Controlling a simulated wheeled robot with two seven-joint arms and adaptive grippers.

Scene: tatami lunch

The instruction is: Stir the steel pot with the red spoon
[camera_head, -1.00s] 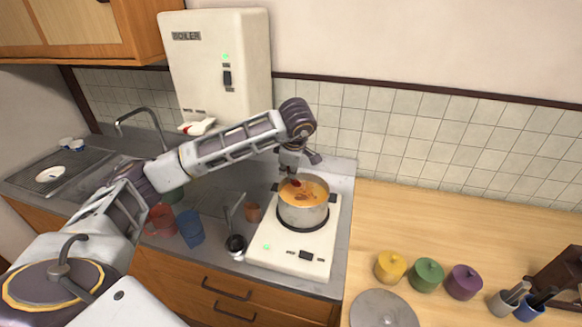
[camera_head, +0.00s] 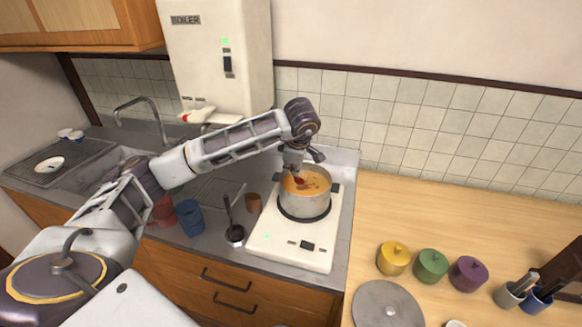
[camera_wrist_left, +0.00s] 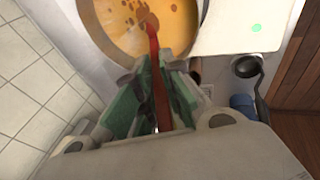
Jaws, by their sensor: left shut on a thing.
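The steel pot (camera_head: 305,207) stands on the white cooker (camera_head: 290,238) and holds orange soup with darker bits. My left gripper (camera_head: 291,165) is over the pot's rear left part, pointing down. In the left wrist view my left gripper (camera_wrist_left: 150,105) is shut on the red spoon (camera_wrist_left: 156,68), whose lower end reaches into the soup. In the head view a little of the red spoon (camera_head: 298,181) shows at the soup's surface. The spoon's bowl is hidden in the soup. My right gripper is not in view.
A black ladle (camera_head: 234,232), a brown cup (camera_head: 253,203) and blue cups (camera_head: 190,218) stand left of the cooker.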

